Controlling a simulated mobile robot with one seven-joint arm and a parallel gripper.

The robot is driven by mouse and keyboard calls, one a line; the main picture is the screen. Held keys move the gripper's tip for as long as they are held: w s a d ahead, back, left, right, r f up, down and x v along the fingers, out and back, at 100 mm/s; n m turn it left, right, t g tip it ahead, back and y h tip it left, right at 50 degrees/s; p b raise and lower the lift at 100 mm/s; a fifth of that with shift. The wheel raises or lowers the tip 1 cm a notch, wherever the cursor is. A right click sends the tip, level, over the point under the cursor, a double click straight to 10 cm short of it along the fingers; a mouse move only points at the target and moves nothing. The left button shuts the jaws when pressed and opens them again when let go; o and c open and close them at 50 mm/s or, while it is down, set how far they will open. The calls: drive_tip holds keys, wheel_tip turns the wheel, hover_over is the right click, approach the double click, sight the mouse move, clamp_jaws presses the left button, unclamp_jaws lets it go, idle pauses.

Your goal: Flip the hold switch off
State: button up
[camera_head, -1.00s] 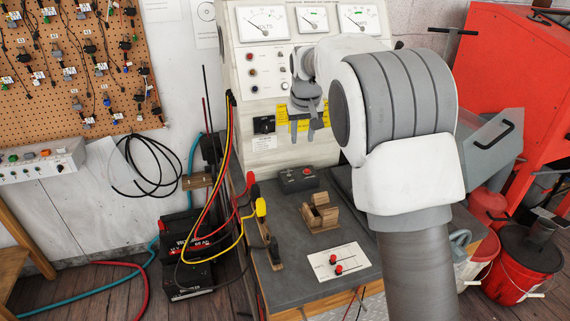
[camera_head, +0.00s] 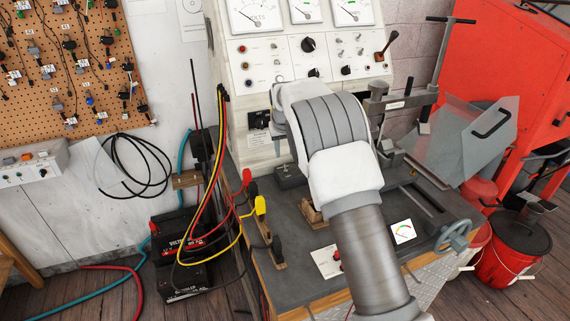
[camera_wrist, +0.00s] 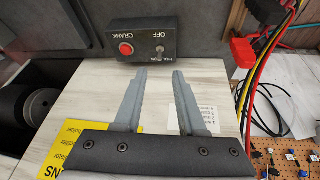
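The hold switch is a small metal toggle (camera_wrist: 160,48) on a black control box (camera_wrist: 178,55), beside a red crank button (camera_wrist: 126,48). The lettering is upside down in the wrist view, with OFF at one end of the toggle and the hold-on label at the other. Which way the lever leans is too small to tell. The box sits on the bench in the head view (camera_head: 287,180), partly hidden by my arm. My gripper (camera_wrist: 159,72) is open and empty. Its fingertips point toward the box, apart from it in the picture.
The test panel (camera_head: 268,60) with gauges and knobs rises behind the bench. A wooden cradle (camera_head: 311,212) and bench top (camera_head: 290,236) lie in front of the box. Red, yellow and black cables (camera_head: 215,170) hang left. A vise-like fixture (camera_head: 392,105) stands right.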

sight(285, 166)
drive_tip(key=x, duration=0.8)
clamp_jaws()
